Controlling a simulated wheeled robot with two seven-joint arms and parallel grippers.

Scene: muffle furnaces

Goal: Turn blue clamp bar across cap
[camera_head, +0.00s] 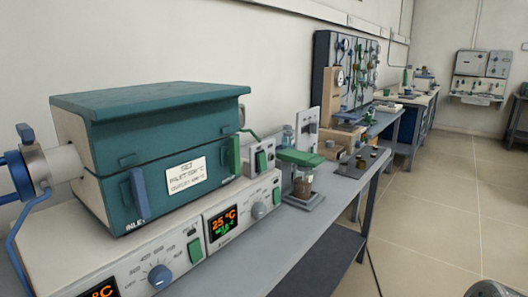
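A teal muffle furnace (155,150) stands on a pale control base at the left. A pale cylindrical fitting, which looks like the cap (48,163), sticks out from its left side. Blue parts that look like the clamp bar (20,176) sit against the outer end of this fitting, partly cut off by the left picture edge. A blue upright handle (138,194) is on the furnace front.
The control base has lit displays (222,224) and a blue dial (160,276). A green-topped device with a glass jar (302,185) and wooden blocks (345,140) stand farther along the bench.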

